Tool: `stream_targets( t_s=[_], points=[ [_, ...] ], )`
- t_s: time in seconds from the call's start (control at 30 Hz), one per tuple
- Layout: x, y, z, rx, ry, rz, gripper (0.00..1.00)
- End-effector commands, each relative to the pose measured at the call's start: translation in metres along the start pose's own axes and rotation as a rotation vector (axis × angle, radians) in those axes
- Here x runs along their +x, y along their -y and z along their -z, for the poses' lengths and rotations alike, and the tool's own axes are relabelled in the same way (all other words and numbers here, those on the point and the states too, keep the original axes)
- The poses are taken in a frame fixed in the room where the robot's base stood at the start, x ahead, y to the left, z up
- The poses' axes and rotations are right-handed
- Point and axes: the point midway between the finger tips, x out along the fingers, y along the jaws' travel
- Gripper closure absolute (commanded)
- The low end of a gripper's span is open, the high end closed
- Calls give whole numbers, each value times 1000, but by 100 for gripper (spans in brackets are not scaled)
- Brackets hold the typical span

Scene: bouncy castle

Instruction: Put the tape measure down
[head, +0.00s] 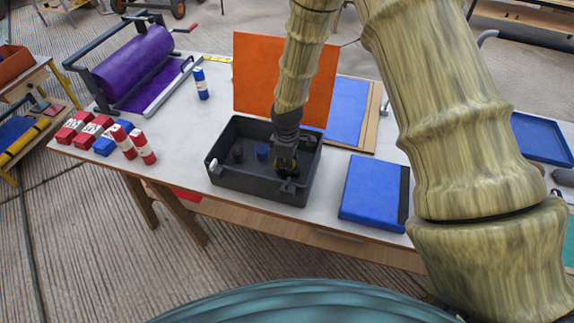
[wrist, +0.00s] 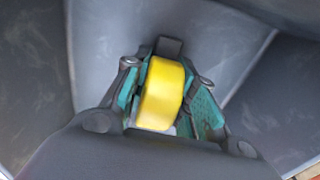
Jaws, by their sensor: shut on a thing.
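My gripper (wrist: 165,100) is shut on the yellow tape measure (wrist: 160,92), which sits between its teal-lined fingers in the wrist view. In the head view my gripper (head: 287,164) reaches down inside a dark grey open crate (head: 258,190) on the table. The tape measure is mostly hidden there by the fingers. The wrist view shows grey crate surfaces around the fingers. I cannot tell whether the tape measure touches the crate's floor.
The crate also holds a small blue item (head: 262,152) and a dark one (head: 238,155). An orange panel (head: 255,75) stands behind it. A blue case (head: 370,190) lies to the right. Red and blue rolls (head: 105,143) lie to the left on the white table (head: 180,150).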

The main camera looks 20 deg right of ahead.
Motion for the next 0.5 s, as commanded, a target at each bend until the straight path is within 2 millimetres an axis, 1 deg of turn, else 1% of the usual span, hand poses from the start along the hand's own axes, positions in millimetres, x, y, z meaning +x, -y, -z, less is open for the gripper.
stream_targets(
  t_s=[0.17, 0.2, 0.27, 0.3, 0.5],
  points=[
    [3, 0, 0, 0, 0, 0, 100],
    [2, 0, 0, 0, 0, 0, 66],
    [2, 0, 0, 0, 0, 0, 55],
    [2, 0, 0, 0, 0, 0, 52],
    [2, 0, 0, 0, 0, 0, 52]
  ],
)
